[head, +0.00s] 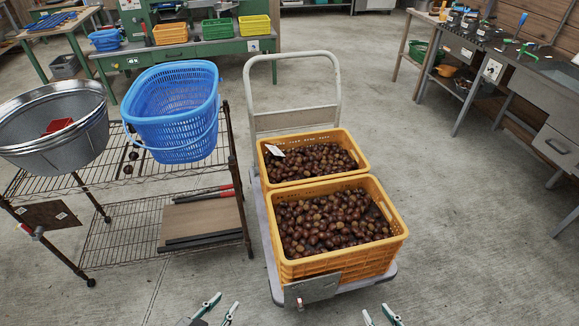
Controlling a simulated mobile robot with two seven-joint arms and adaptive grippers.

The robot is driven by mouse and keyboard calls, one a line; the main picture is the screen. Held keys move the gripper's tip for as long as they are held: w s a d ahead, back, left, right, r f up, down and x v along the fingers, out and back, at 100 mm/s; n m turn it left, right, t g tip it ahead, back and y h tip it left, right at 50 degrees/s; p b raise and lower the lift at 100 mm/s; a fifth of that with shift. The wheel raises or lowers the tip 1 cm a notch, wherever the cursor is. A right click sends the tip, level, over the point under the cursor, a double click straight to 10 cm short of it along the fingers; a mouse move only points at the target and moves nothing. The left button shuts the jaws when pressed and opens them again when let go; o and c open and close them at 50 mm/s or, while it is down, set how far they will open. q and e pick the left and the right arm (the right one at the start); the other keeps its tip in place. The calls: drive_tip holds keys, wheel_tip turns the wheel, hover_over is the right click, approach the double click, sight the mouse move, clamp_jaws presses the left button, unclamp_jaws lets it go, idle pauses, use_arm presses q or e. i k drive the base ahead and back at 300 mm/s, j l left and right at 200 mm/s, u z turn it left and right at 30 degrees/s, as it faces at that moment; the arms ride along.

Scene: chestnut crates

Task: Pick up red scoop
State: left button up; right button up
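The red scoop (60,125) lies inside the round grey metal tub (62,152) at the left of the head view. Only a small red part of it shows above the tub's inner wall. The tub stands on the top shelf of a wire rack (97,182). My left gripper (223,303) is at the bottom edge of the view, with its two fingers apart and nothing between them. My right gripper (377,311) is at the bottom edge further right, also open and empty. Both are well away from the scoop.
A blue basket (176,125) stands beside the tub on the rack. A trolley (389,277) with yellow crates (345,262) of chestnuts stands in front, right of the rack. Workbenches line the back and right. The concrete floor (460,240) at right is clear.

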sight(55, 125)
drive_tip(key=u, duration=1.6)
